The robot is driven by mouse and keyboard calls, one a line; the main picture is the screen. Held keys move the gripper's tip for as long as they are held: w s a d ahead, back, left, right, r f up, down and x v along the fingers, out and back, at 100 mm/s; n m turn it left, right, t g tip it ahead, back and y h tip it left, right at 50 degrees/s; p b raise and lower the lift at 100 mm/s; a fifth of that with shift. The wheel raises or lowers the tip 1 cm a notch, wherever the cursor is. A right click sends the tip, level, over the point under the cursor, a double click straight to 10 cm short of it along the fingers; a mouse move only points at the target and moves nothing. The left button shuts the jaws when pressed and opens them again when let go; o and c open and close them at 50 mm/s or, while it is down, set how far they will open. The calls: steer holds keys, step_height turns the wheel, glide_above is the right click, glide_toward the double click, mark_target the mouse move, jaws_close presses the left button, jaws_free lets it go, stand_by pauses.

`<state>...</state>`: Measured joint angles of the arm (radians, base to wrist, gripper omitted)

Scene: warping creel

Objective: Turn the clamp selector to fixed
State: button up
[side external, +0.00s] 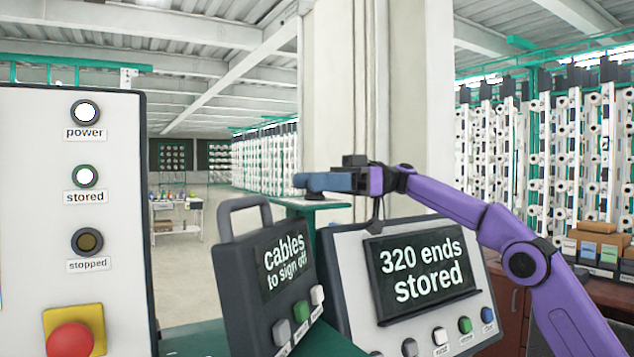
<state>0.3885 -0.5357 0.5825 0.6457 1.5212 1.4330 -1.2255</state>
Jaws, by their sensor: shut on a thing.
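My purple arm reaches in from the right, and my gripper (322,181) points left above a small green ledge in front of the pale column. It is shut on a small blue-grey piece (314,191) just above the ledge. The fingers cover most of this piece, so I cannot tell whether it is the clamp selector or which way it is set. No marking that reads "fixed" shows.
The green ledge (311,204) is under my gripper. A tilted console (347,270) reads "320 ends stored". A handled box (239,280) reads "cables to sign off". A lamp panel (38,190) with a red stop button (71,338) stands left. Yarn racks (560,150) fill the right background.

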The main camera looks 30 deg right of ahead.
steer(key=shift+n+g, duration=0.4)
steer(key=shift+g, duration=0.2)
steer(key=o, duration=1)
steer(key=shift+c, duration=0.2)
steer(key=shift+d, duration=0.1)
steer(key=d, duration=1.1)
steer(key=shift+w+d, duration=0.35)
steer(key=shift+w, duration=0.1)
